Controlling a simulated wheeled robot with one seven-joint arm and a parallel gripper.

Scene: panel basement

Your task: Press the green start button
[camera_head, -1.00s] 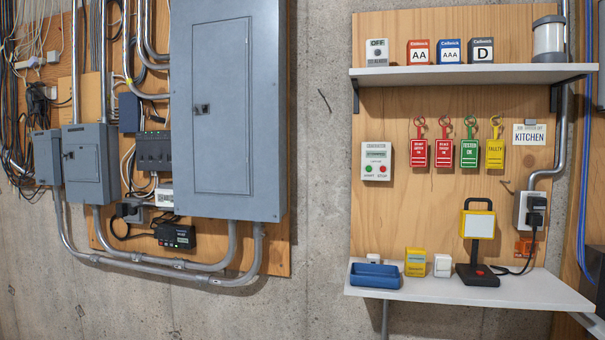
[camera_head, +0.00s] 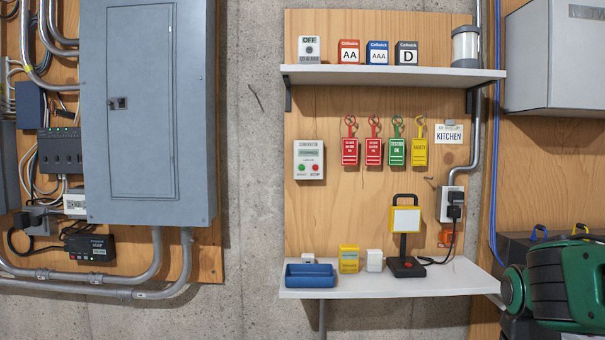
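The generator control box (camera_head: 309,160) is a small white panel on the plywood board, left of the hanging tags. Its round green start button (camera_head: 302,168) is at the lower left of the box, with a red stop button (camera_head: 315,168) beside it on the right. A small display sits above the buttons. Nothing covers the box. My gripper is not in view.
An upper shelf (camera_head: 400,76) holds several small boxes. Red, green and yellow tags (camera_head: 374,152) hang right of the control box. A lower shelf (camera_head: 450,275) holds a blue tray (camera_head: 310,281) and a work lamp (camera_head: 406,222). A grey electrical panel (camera_head: 145,110) stands left.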

